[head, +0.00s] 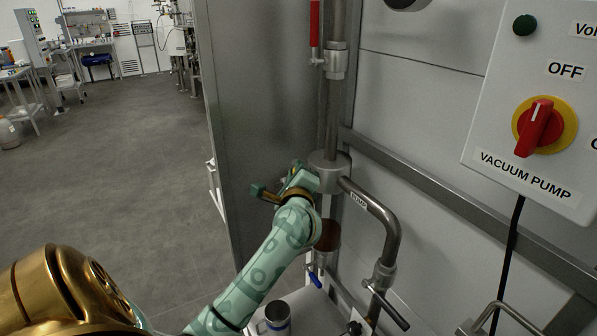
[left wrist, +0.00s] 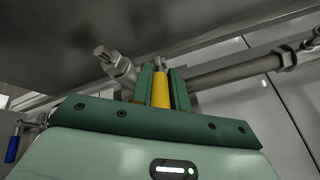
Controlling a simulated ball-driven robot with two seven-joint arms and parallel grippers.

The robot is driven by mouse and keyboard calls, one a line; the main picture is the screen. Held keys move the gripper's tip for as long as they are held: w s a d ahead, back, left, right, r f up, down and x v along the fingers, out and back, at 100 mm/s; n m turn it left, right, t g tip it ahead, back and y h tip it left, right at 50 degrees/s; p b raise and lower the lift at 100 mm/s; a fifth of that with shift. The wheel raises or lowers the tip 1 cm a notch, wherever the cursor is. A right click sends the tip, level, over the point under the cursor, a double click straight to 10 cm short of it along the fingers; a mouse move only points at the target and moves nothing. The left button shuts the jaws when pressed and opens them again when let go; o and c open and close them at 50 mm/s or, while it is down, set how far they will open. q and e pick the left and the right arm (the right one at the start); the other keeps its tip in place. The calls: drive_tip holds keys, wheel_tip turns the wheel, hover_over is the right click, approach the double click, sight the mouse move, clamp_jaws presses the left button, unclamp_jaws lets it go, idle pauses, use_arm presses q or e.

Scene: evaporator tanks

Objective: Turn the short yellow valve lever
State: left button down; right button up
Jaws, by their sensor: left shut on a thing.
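The short yellow valve lever (left wrist: 161,90) shows in the left wrist view between the two green fingers of my left gripper (left wrist: 158,84). The fingers are shut on it. In the head view my left gripper (head: 298,180) is at the steel valve body (head: 331,172) on the vertical pipe, and it hides the lever there. My right gripper is in neither view.
A red lever (head: 314,25) is higher on the pipe, and a blue lever (head: 315,280) is below. A bent pipe (head: 388,225) runs to the right. The vacuum pump panel (head: 500,100) is at right. Open floor lies left.

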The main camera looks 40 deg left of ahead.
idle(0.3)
use_arm(q)
drive_tip(key=c, duration=1.3)
unclamp_jaws()
drive_tip(key=shift+a, duration=0.1)
drive_tip(key=shift+c, duration=0.2)
drive_tip(key=shift+s, duration=0.1)
drive_tip(key=v, duration=1.6)
drive_tip(key=shift+s, duration=0.2)
drive_tip(key=shift+m, duration=0.3)
